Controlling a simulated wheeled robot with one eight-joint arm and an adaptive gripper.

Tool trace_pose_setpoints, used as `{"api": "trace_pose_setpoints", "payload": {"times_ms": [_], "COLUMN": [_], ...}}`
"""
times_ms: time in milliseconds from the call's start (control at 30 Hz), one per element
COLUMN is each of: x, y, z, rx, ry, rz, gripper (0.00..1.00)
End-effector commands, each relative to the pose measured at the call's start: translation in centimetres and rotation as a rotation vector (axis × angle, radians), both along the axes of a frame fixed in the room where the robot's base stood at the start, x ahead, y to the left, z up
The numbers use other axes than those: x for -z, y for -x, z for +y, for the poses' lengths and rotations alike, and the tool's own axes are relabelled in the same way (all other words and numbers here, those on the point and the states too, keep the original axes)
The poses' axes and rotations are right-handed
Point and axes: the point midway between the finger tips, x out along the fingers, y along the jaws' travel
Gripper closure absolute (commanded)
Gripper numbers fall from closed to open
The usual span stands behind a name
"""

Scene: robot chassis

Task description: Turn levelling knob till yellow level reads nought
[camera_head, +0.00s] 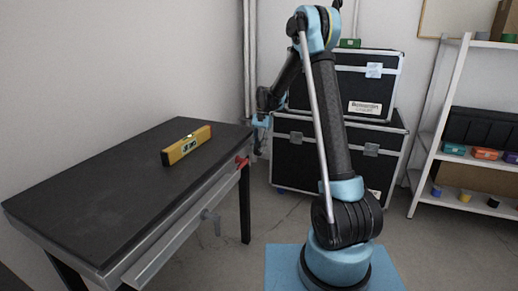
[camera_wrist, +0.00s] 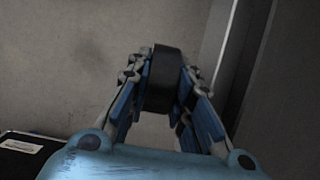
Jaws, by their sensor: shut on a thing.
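The yellow level (camera_head: 186,145) lies on the dark top of the bench (camera_head: 100,185), toward its far right part. Its vial reading is too small to tell. My gripper (camera_head: 257,146) is just off the bench's right end, near a red handle-like part (camera_head: 241,162). In the wrist view my gripper (camera_wrist: 160,82) is shut on a dark, thick piece (camera_wrist: 162,70) between its fingers. I cannot tell for sure whether this piece is the levelling knob. A grey handle (camera_head: 211,218) sticks out from the bench's front rail.
Two stacked black cases (camera_head: 350,90) stand behind my arm. A white shelf (camera_head: 455,120) with small coloured items is at the right. A wall runs behind the bench. The bench top is clear around the level, and floor is open in front of the bench.

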Motion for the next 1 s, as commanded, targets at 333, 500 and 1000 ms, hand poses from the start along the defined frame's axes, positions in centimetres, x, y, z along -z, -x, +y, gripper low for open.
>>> {"api": "trace_pose_setpoints", "payload": {"times_ms": [333, 500, 1000], "x": [0.09, 0.12, 0.11], "y": [-0.55, -0.59, -0.52], "z": [-0.17, -0.18, -0.19], "rx": [0.003, 0.003, 0.003], "ry": [-0.052, -0.060, -0.060], "rz": [0.138, 0.160, 0.163], "gripper": [1.00, 1.00, 0.59]}}
